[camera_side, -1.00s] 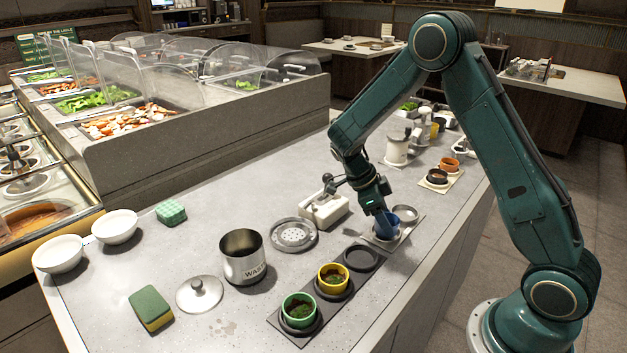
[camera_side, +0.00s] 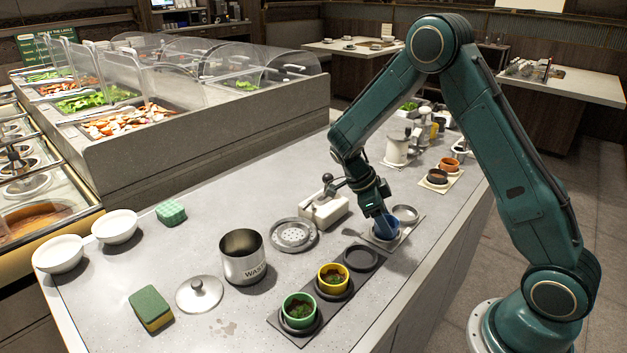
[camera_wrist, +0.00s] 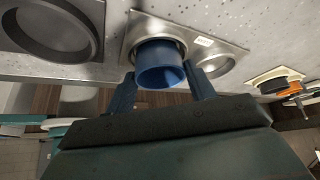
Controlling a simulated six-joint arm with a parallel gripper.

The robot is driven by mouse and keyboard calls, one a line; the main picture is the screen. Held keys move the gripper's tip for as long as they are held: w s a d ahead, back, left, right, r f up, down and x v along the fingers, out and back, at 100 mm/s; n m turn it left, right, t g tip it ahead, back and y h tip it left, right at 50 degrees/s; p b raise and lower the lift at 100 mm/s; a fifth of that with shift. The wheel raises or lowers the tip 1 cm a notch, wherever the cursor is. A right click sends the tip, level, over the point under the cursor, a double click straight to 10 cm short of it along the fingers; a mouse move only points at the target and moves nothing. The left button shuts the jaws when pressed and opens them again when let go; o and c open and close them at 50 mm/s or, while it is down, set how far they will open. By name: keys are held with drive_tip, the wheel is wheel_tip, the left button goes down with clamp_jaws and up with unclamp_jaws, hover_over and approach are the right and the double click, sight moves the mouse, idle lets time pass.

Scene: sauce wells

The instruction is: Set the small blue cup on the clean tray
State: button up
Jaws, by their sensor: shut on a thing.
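The small blue cup (camera_side: 387,228) is at the nearer well of a light metal tray (camera_side: 411,224) with two wells. In the wrist view the blue cup (camera_wrist: 160,66) stands between my two fingers, its base seemingly within the ring of the well; I cannot tell if it rests on the bottom. My gripper (camera_side: 384,214) reaches down from above and is shut on the cup. The tray's other well is empty. The tray (camera_wrist: 190,25) bears a small label that I cannot read, so I cannot confirm which tray is the clean one.
A dark tray (camera_side: 318,322) nearer the camera holds a green cup (camera_side: 299,308) and a yellow cup (camera_side: 333,278), with one empty well. A tray with an orange cup (camera_side: 449,165) lies farther back. A white box (camera_side: 324,209) and a waste canister (camera_side: 243,257) stand left.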

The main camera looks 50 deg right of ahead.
drive_tip(key=shift+f, duration=0.25)
idle(0.5)
drive_tip(key=o, duration=1.2)
drive_tip(key=shift+c, duration=0.2)
wheel_tip(320, 180, up, 8)
idle(0.3)
